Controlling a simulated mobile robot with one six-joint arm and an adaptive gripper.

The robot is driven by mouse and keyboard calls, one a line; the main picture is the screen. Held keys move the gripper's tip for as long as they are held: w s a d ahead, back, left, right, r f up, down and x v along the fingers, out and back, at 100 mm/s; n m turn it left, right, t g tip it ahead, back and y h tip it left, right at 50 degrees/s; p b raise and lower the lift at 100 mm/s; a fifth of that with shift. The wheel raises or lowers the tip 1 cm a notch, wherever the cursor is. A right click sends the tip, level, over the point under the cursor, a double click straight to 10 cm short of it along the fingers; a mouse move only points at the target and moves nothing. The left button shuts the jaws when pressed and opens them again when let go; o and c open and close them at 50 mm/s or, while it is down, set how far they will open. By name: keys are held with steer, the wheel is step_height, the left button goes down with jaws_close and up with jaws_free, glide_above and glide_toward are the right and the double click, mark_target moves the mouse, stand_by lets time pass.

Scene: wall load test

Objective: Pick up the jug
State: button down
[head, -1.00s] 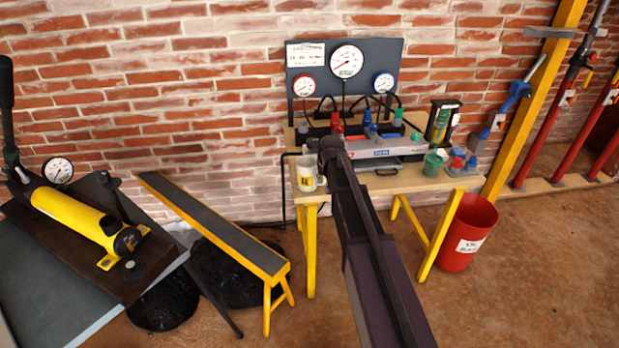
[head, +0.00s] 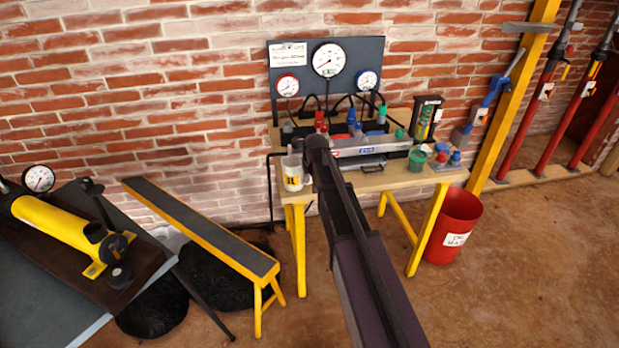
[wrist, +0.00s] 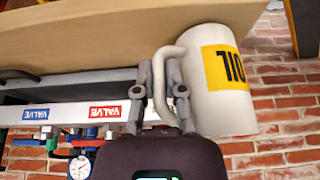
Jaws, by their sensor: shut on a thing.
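The jug (wrist: 218,85) is a white cylinder with a yellow label reading OIL and a handle on its side. In the head view the jug (head: 292,172) is at the left end of the wooden bench (head: 425,178); I cannot tell whether it touches the top. My gripper (wrist: 165,85) is shut on the jug's handle, with a finger on either side of it. In the head view my arm hides most of the gripper.
A grey valve tray (head: 365,148) stands beside the jug, below a gauge panel (head: 380,60). A green pot (head: 417,160) is at the bench's right. A yellow-edged narrow bench (head: 200,225) and a red bin (head: 452,228) stand either side.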

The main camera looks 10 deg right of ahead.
steer(key=shift+r, duration=0.25)
steer(key=shift+r+p, duration=1.6)
steer(key=shift+p, duration=0.2)
steer(key=s+d, duration=0.3)
steer(key=s, duration=0.4)
steer(key=s+d+r+p, duration=0.1)
steer(key=s+d, duration=0.2)
steer(key=s, duration=0.4)
steer(key=shift+s, duration=0.3)
steer(key=shift+s+d, duration=0.1)
steer(key=shift+d, duration=0.05)
